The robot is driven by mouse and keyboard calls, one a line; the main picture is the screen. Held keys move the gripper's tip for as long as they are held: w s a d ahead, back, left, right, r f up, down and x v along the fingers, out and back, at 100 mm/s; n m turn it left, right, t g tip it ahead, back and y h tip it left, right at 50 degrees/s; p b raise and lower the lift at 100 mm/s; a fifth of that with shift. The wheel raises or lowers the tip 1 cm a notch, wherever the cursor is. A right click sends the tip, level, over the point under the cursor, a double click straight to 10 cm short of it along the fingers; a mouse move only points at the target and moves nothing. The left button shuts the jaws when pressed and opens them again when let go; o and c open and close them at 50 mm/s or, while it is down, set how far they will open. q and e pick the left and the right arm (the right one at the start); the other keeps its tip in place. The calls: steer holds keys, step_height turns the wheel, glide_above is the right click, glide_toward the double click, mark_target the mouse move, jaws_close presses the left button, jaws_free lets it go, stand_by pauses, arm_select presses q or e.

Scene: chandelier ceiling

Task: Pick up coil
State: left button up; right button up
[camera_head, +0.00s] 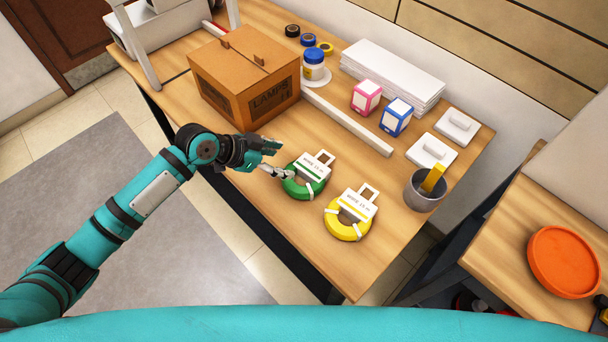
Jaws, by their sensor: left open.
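A green coil (291,188) with a white label tag lies on the wooden table (270,222) near its front edge. A yellow coil (338,229) with a similar white tag lies to its right and slightly nearer to me. My left gripper (276,160) reaches in from the left, just beside the green coil. Its fingers are open and a fingertip is at the coil's left edge; I cannot tell whether it touches. Nothing is seen held in it. My right gripper is out of view.
A cardboard lamps box (230,85) stands behind my left gripper. A long white bar (345,122) lies behind the coils. Pink (366,97) and blue (395,117) boxes, white sheets (395,75) and a grey cup (424,190) stand farther back and right. The table's front edge is close.

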mark_target(298, 166)
arm_select(q)
steer(key=shift+p+x, duration=0.65)
steer(key=shift+x, duration=2.75)
steer(key=shift+s+a, duration=0.1)
steer(key=shift+a, duration=0.05)
jaws_close()
